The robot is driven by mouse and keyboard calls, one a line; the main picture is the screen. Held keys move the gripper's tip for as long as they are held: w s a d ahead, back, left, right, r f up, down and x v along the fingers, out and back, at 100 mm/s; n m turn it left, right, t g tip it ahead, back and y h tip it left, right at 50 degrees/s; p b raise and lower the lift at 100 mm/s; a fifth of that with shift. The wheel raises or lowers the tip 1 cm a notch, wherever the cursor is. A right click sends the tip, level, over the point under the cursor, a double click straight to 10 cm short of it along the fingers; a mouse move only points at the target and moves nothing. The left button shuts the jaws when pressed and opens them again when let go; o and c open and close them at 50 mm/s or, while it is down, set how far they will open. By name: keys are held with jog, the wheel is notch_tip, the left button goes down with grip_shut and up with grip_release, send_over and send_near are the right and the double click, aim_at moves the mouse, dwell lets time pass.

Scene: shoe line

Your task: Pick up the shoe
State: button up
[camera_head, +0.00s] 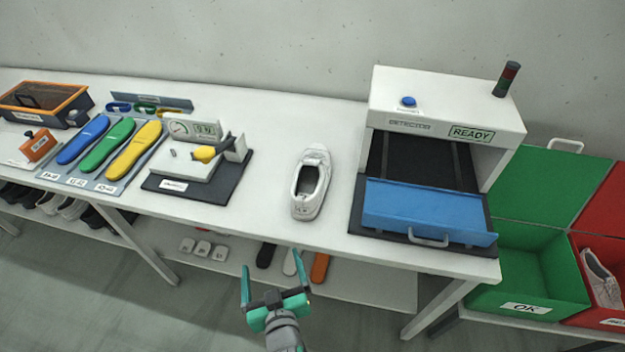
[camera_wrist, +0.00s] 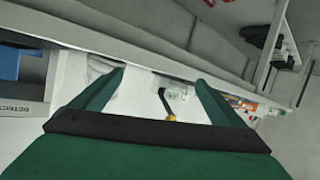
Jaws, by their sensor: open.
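A white shoe (camera_head: 309,185) stands on the white table, between the small measuring device and the detector, with its opening facing up. In the wrist view part of the white shoe (camera_wrist: 100,68) shows beside the left finger, which hides some of it. My gripper (camera_head: 275,279) is open and empty. In the head view it appears below the table's front edge, nearer to me than the shoe and apart from it. In the wrist view its two green fingers (camera_wrist: 160,85) are spread wide with nothing between them.
A detector (camera_head: 445,105) with a blue flap (camera_head: 425,207) stands right of the shoe. A measuring device (camera_head: 195,160) and coloured insoles (camera_head: 108,146) lie left. Green (camera_head: 520,265) and red bins stand far right. The table around the shoe is clear.

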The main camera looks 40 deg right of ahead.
jog(key=w+d+r+m+g+h, duration=0.1)
jog(key=w+d+r+m+h, duration=0.15)
jog(key=w+d+r, duration=0.35)
notch_tip(320, 180, up, 4)
jog(key=m+g+h, duration=0.2)
jog(key=m+g, duration=0.1)
jog(key=m, duration=0.1)
send_over(307, 193)
jog(key=s+a, duration=0.3)
jog(key=s, duration=0.1)
jog(key=shift+w+a+r+y, duration=0.1)
jog(key=shift+w+a+y, duration=0.1)
jog(key=shift+y, duration=0.05)
jog(key=shift+x, duration=2.55)
jog(key=shift+s, duration=0.1)
jog(key=shift+d, duration=0.1)
jog(key=c, duration=1.8)
jog(key=shift+w, duration=0.2)
